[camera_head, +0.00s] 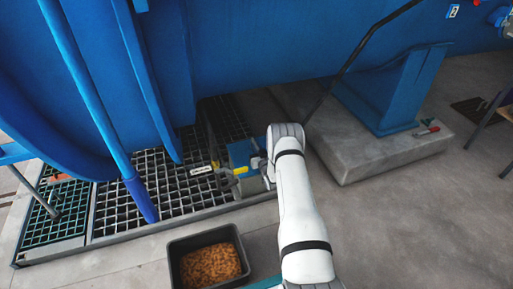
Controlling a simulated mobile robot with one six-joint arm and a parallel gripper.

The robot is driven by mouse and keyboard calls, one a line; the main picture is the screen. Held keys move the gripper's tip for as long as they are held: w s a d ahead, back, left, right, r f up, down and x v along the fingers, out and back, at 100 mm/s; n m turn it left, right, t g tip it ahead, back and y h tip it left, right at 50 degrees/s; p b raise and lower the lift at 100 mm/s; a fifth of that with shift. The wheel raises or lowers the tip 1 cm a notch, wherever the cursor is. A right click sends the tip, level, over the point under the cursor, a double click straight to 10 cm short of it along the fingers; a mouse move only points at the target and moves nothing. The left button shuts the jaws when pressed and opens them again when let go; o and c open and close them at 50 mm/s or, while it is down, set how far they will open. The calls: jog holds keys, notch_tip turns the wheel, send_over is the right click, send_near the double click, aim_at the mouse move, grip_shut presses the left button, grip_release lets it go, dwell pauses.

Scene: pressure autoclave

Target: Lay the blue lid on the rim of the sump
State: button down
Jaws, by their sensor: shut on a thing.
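The blue lid (240,153) appears as a small blue piece with a yellow mark at the far end of my white arm, over the right part of the floor grating. My gripper (262,168) is at its right side, small and partly hidden by my wrist, and is shut on it. The sump seems to lie in the grated pit (150,207) under the big blue vessel. Its rim cannot be clearly made out near the lid. I cannot tell whether the lid touches the rim or is held above it.
A black crate (175,262) of brown pieces stands in front of the grating. A concrete plinth (385,155) with a blue support (390,88) is at right, a red-handled tool (427,131) on it. A dark rod (355,55) slants above. Floor at lower right is clear.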

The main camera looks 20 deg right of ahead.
jog(key=shift+f, duration=0.5)
jog(key=c, duration=1.3)
grip_release()
jog(key=shift+f, duration=0.25)
jog(key=shift+s+r+p, duration=0.1)
jog(key=shift+s+p, duration=0.2)
jog(key=shift+s, duration=0.15)
jog(key=s+p, duration=0.3)
jog(key=s, duration=0.4)
